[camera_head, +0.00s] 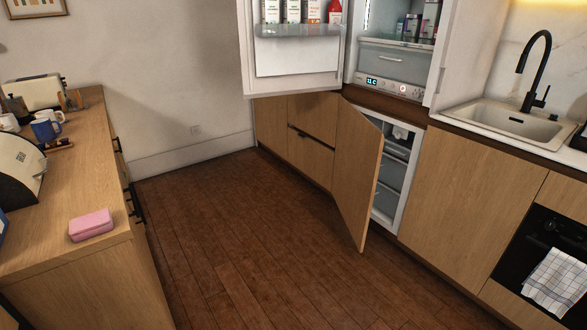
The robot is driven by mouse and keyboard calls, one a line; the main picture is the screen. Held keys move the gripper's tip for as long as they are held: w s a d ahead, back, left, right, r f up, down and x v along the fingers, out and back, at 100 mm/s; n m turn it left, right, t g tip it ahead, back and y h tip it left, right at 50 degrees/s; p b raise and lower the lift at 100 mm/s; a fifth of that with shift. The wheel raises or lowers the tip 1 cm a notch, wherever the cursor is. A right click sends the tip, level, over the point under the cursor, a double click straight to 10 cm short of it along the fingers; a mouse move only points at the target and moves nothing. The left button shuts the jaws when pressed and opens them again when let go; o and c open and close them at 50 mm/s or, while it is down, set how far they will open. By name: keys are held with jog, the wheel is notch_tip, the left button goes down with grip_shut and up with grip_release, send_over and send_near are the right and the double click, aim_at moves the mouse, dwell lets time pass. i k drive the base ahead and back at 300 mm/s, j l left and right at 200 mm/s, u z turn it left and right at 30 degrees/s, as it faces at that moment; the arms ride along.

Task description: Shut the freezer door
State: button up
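The freezer door (358,170) is a wood-fronted panel low in the cabinet row. It stands well open, swung out into the room, with its free edge toward me. Behind it the white freezer compartment (390,190) shows drawers inside. The hinge side appears to be on the left of the opening, partly hidden by the door. My gripper is not in view.
The fridge door (297,60) above also stands open, with bottles and cartons on its shelf. A wooden counter (80,180) with a pink box (91,224) stands on the left. The sink (510,120) is at right. The wood floor (240,240) between is clear.

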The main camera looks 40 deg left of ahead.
aim_at(360, 144)
jog(key=u, duration=0.95)
jog(key=i+u, duration=0.1)
jog(key=i, duration=1.4)
jog(key=i+l+u, duration=0.1)
jog(key=i, duration=1.4)
